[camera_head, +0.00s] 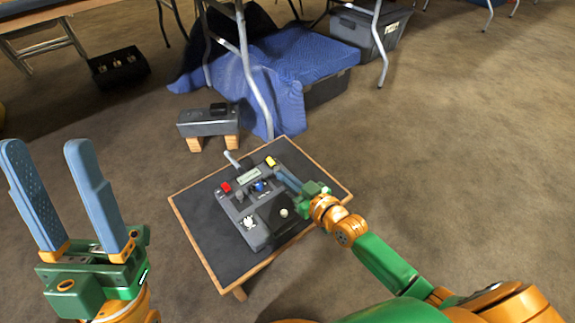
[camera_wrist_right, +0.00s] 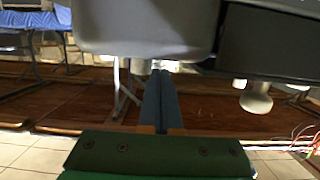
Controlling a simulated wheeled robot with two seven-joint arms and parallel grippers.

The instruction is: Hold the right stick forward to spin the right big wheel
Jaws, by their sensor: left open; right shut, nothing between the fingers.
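A grey control box (camera_head: 245,232) with a small screen, a red button (camera_head: 225,187), a yellow part (camera_head: 271,162), a blue knob (camera_head: 260,186) and pale knobs sits on a low table. A silver lever (camera_head: 232,160) stands at its far edge. I cannot tell which part is the right stick. My right gripper (camera_head: 279,172) is shut and empty at the box's right side; contact is unclear. In the right wrist view its closed fingers (camera_wrist_right: 160,74) point towards the grey body (camera_wrist_right: 145,30). My left gripper (camera_head: 41,145) is open and empty, left of the table. No big wheel is recognisable.
The low table (camera_head: 192,222) has a dark top and wooden rim. Behind it a grey device (camera_head: 208,122) stands on wooden blocks. Blue cloth (camera_head: 290,60), bins and metal table legs lie further back. Carpet right of the table is clear.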

